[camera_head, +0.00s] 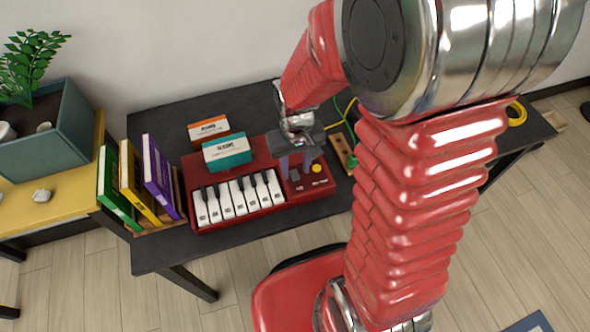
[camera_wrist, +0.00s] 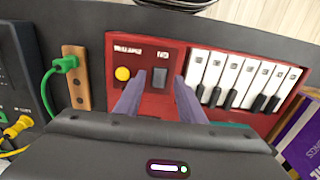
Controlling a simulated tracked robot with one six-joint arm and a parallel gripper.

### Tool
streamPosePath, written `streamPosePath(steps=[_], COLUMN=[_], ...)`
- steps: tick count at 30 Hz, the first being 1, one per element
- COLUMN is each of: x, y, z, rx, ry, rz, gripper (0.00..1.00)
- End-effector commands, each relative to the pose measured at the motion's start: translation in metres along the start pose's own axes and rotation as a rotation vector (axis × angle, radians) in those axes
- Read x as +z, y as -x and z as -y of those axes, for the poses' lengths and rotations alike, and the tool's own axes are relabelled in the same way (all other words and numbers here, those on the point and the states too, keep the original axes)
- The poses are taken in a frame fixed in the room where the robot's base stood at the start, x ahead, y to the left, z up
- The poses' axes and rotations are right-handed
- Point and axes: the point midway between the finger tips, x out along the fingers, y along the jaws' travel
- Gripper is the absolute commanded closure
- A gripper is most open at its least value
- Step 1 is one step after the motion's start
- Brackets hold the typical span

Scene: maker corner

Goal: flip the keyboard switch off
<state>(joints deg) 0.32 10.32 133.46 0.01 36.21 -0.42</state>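The red keyboard (camera_head: 262,211) lies on the dark table, its white and black keys facing the front. Its small dark grey switch (camera_head: 295,175) sits on the red panel right of the keys. The switch also shows in the wrist view (camera_wrist: 159,78), next to a round yellow knob (camera_wrist: 123,73). My gripper (camera_head: 296,168) is over this panel with its fingers pointing down. In the wrist view my gripper (camera_wrist: 158,82) has its two fingers apart, one on either side of the switch, with nothing between them gripped. I cannot tell whether the fingertips touch the panel, nor the switch's position.
A teal box (camera_head: 227,152) and an orange box (camera_head: 209,128) stand at the keyboard's back. Several books (camera_head: 158,178) stand in a rack at the left. A wooden strip (camera_head: 342,152) with a green cable (camera_wrist: 62,66) lies beside the keyboard. The table front (camera_head: 165,255) is clear.

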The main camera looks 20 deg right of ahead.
Motion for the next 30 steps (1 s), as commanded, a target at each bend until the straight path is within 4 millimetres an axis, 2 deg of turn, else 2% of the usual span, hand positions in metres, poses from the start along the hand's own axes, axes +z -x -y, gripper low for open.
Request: streamPosePath(steps=[6, 16, 30], x=[0.001, 0.000, 0.000], y=[-0.016, -0.018, -0.017], z=[0.000, 0.000, 0.000], rx=[0.000, 0.000, 0.000], ry=[0.000, -0.001, -0.001], rz=[0.001, 0.000, 0.000], gripper=[0.64, 0.65, 0.98])
